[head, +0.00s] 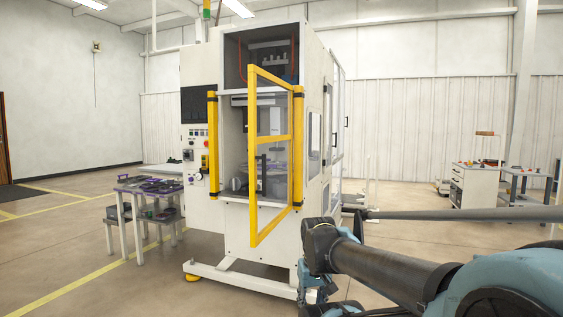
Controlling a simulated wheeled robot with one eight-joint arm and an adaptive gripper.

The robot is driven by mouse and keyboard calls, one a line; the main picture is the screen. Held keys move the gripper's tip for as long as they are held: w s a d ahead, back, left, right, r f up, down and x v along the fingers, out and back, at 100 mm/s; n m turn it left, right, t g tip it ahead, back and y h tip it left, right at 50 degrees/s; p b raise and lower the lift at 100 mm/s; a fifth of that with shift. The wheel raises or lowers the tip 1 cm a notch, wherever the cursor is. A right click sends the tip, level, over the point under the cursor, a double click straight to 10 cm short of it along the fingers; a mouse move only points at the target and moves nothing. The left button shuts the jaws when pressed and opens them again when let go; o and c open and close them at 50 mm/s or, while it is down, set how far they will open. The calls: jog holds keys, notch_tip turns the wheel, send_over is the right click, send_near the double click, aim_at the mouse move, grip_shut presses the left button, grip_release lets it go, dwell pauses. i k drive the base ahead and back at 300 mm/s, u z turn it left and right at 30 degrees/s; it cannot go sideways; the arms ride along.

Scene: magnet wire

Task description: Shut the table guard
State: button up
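The table guard (253,160) is a yellow-framed door with clear panels on the front of a tall white machine (312,230). It stands open, hinged at the yellow post on its right side, its free edge swung out toward me. Behind it the machine's work opening shows, with a table and fixtures (271,182) inside. A second yellow post (213,145) stands at the left of the opening. My arm reaches in from the lower right, below and to the right of the guard. My gripper's fingers cannot be made out; the arm end is partly cut off by the bottom edge.
A control panel (197,140) with buttons is left of the opening. A small table with dark trays (150,186) stands at the left. A white tool cart (474,186) is far right. The floor before the machine looks clear.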

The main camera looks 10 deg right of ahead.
aim_at(255, 72)
jog(key=u, duration=0.05)
jog(key=i, duration=1.4)
jog(key=k, duration=1.75)
jog(key=z, duration=0.2)
jog(key=i, duration=0.7)
jog(key=z, duration=0.15)
